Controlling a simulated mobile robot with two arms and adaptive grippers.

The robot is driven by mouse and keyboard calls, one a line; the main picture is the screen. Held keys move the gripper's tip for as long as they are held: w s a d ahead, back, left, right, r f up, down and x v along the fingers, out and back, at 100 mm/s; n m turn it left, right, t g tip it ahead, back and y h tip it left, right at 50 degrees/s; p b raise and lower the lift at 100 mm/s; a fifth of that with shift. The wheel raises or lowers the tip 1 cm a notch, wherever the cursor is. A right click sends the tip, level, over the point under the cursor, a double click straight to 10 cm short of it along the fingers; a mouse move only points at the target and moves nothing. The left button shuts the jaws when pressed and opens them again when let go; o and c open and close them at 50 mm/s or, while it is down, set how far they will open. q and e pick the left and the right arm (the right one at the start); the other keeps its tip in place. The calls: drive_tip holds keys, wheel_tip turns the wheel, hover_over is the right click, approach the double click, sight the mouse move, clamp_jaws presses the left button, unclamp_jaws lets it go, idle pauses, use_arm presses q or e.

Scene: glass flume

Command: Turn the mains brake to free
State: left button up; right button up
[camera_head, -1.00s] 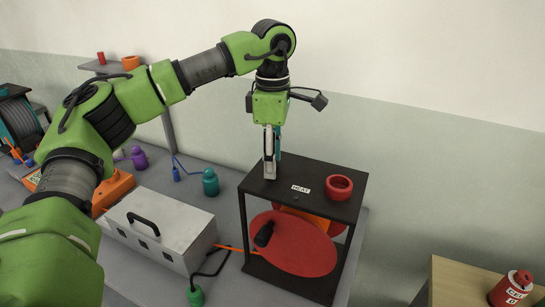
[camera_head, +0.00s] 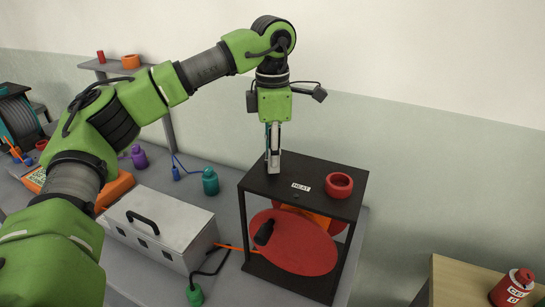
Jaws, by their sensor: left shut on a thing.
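A teal strip shows beside the grey finger. Inside the frame is a large red disc (camera_head: 300,248) with a black grip (camera_head: 264,233) in front. My right gripper is not in view.
A grey metal case (camera_head: 160,225) with a black handle stands left of the frame. Teal (camera_head: 210,181) and purple (camera_head: 139,157) bottle-shaped pieces stand behind it. A green plug (camera_head: 195,295) lies in front. A red canister (camera_head: 513,287) stands on a wooden table at right.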

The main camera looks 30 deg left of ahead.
use_arm(q)
drive_tip(key=n, duration=0.7)
drive_tip(key=shift+b, duration=0.35)
drive_tip(key=n, duration=0.4)
drive_tip(key=shift+a, duration=0.1)
drive_tip(key=shift+n, duration=1.7)
drive_tip(key=o, duration=1.1)
wheel_tip(320, 180, up, 12)
